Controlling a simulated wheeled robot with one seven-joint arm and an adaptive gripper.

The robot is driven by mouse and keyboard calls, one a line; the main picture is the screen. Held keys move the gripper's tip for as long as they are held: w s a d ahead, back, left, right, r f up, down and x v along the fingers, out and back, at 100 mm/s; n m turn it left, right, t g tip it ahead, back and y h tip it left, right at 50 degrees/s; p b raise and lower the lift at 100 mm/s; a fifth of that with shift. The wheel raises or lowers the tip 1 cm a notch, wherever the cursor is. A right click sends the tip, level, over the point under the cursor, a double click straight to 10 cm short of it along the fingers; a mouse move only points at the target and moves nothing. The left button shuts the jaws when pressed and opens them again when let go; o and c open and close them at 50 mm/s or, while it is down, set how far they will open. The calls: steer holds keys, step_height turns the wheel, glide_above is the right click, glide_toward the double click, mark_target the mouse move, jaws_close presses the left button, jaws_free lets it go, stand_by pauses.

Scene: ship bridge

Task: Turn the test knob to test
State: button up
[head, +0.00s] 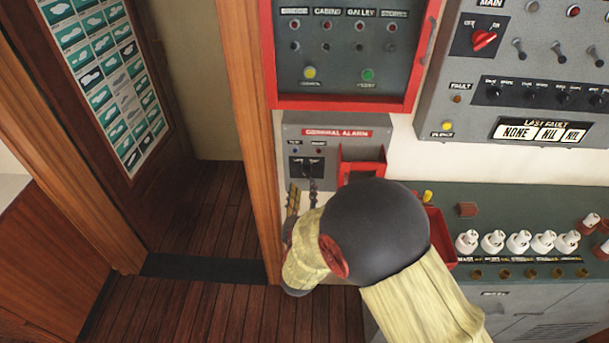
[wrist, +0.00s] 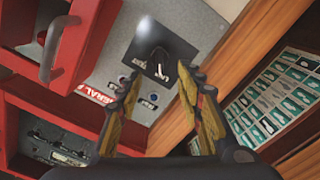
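The grey general alarm box (head: 350,128) hangs on the wall below the red-framed panel. On its left part is a dark square plate (head: 307,163), which also shows in the wrist view (wrist: 144,48). A small dark knob (wrist: 161,69) with a white line sits on this plate; its label is too small to read. My gripper (head: 303,188) is just below the plate in the head view. In the wrist view my gripper (wrist: 161,82) is open, with its fingers on either side of the knob's line of sight and nothing between them. I cannot tell whether they touch the plate.
A red guard (head: 362,158) sticks out from the alarm box right of the plate. The red-framed panel (head: 340,104) is above. A wooden post (head: 254,130) is close on the left. A console (head: 520,204) with several white knobs is at right.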

mark_target(305, 175)
steer(key=w, duration=0.6)
steer(key=shift+w+d+b, duration=0.1)
steer(key=shift+b, duration=0.25)
steer(key=shift+c, duration=1.1)
jaws_close()
